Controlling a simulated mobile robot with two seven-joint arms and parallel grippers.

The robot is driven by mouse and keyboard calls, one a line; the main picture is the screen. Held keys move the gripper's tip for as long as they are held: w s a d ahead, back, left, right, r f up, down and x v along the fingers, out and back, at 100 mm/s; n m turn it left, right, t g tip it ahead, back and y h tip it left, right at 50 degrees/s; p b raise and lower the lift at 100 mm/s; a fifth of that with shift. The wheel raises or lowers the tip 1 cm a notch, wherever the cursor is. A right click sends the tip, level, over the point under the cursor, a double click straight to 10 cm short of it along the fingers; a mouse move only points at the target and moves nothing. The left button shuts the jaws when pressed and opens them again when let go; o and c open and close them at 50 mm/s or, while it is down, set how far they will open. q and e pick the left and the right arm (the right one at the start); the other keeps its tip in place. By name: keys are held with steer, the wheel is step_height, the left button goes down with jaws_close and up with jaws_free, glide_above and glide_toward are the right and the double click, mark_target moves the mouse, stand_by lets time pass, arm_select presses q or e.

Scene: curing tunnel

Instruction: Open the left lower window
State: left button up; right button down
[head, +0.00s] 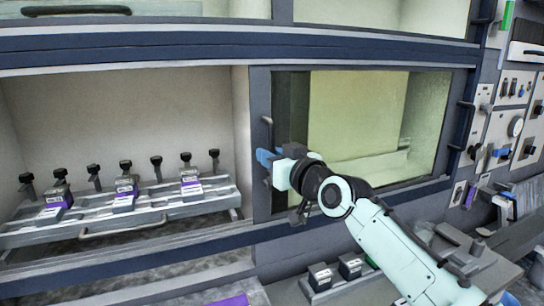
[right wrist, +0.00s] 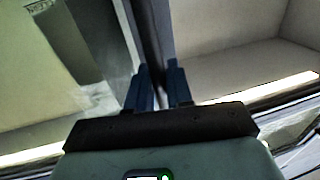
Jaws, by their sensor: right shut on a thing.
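The left lower window (head: 283,95) is a dark-framed sliding pane. It stands at the right side of the lower front, and the left lower opening beside it is uncovered. A thin vertical handle (head: 267,122) is on its left frame bar. My right gripper (head: 265,158) is at this handle, its blue fingers shut on it; the fingers hide the handle's middle. In the right wrist view the two blue fingers (right wrist: 160,88) point at the dark upright frame bar (right wrist: 146,40), and the grip itself is hard to make out. My left gripper is not in view.
Inside the left opening is a grey rack (head: 150,205) with several black knobs and small labelled blocks, and a front bar handle (head: 122,229). A control panel (head: 515,120) is at the right. Small dark blocks (head: 350,267) stand on a bench below my right arm.

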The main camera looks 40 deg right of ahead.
steer(key=shift+r, duration=0.1)
steer(key=c, duration=1.2)
jaws_free()
steer(key=s+b, duration=0.2)
steer(key=s, duration=1.1)
steer(key=shift+s+a, duration=0.2)
steer(key=shift+a, duration=0.25)
